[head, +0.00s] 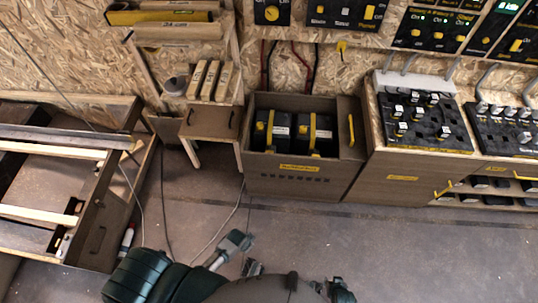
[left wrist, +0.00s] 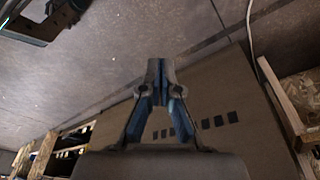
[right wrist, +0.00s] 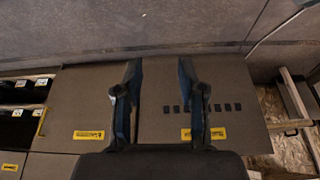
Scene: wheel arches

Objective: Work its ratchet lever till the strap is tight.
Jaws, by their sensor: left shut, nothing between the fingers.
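I cannot make out a ratchet lever or a strap in any view. My left gripper (left wrist: 157,70) is shut and empty in the left wrist view, in front of a brown box front with dark vent slots. My right gripper (right wrist: 160,68) is open and empty in the right wrist view, its fingers apart over the brown box front (right wrist: 155,105). In the head view my arms are low in the picture, over the floor. A low frame with wooden and metal bars (head: 52,140) stands at the left; no strap can be told on it.
A brown open box (head: 300,187) holds two black units with yellow handles. A small wooden stand (head: 214,120) is left of it. Cabinets with a black panel (head: 425,125) stand right. Thin cords (head: 222,228) cross the floor; a bottle (head: 127,238) is beside the frame. Floor (head: 430,250) right is clear.

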